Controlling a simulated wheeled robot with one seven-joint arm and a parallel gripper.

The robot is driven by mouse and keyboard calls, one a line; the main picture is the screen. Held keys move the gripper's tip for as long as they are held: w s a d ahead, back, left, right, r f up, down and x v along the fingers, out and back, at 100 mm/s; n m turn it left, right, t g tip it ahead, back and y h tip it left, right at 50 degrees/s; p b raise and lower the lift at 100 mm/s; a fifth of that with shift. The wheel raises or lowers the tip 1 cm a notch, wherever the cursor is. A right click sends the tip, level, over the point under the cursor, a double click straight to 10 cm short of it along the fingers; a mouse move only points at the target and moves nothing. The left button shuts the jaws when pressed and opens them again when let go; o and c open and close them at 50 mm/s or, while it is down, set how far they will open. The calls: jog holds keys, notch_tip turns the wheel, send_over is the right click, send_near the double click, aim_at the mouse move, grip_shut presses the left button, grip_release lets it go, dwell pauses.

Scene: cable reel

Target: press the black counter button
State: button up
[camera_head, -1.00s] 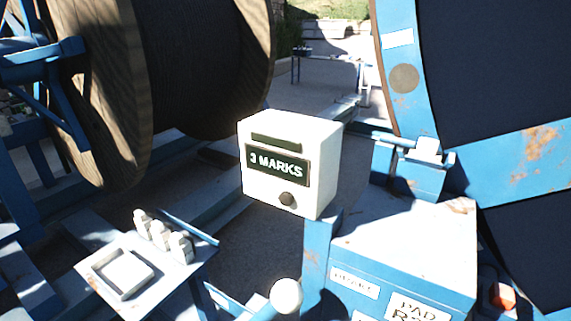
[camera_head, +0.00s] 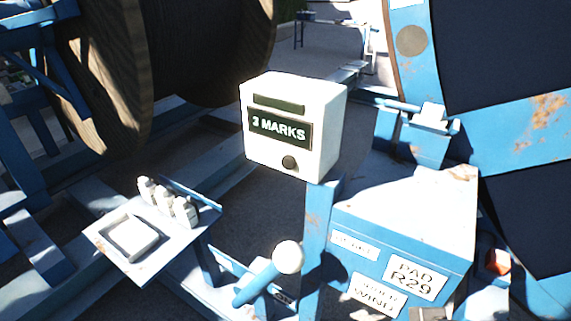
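The black counter button (camera_head: 289,162) is a small dark round knob low on the front face of a white counter box (camera_head: 325,135). Above it, a dark display (camera_head: 280,130) reads "3 MARKS", and a dark slot-like strip (camera_head: 278,103) lies over that. The box sits on top of a blue post (camera_head: 317,215), and its front is unobstructed. My gripper is not in the view.
Right of the post stands a blue cabinet (camera_head: 400,235) with labels, one reading "PAD R29". A white-knobbed lever (camera_head: 288,257) rises in front. A tilted panel (camera_head: 108,230) is at lower left. Large reels stand behind: wooden (camera_head: 110,80) left, blue-flanged (camera_head: 410,70) right.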

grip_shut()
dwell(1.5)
